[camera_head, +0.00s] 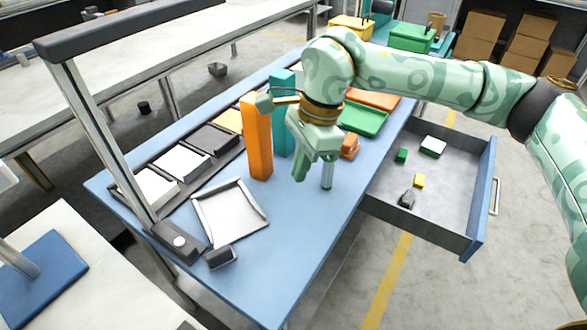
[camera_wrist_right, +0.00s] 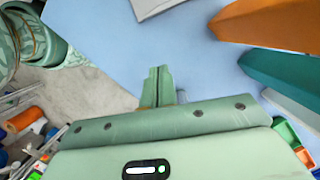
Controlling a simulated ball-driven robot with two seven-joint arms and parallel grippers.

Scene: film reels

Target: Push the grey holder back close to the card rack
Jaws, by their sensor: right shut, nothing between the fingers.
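A small dark grey holder (camera_head: 221,257) sits on the blue table near its front left corner, just in front of the white tray. The card rack (camera_head: 222,152) is a long dark strip along the table's left edge, bearing white, dark and yellow cards. My right gripper (camera_head: 300,175) is shut and empty, pointing down over the middle of the table, well right of the holder and rack. Its fingers touch each other in the wrist view (camera_wrist_right: 157,85). The holder cannot be made out in the wrist view. My left gripper is out of view.
The white tray (camera_head: 207,222) lies between rack and holder. A tall orange block (camera_head: 258,140) and teal block (camera_head: 281,130) stand left of my right gripper. A clear grey cylinder (camera_head: 327,175) stands close beside its fingers. An open drawer (camera_head: 385,195) juts out right.

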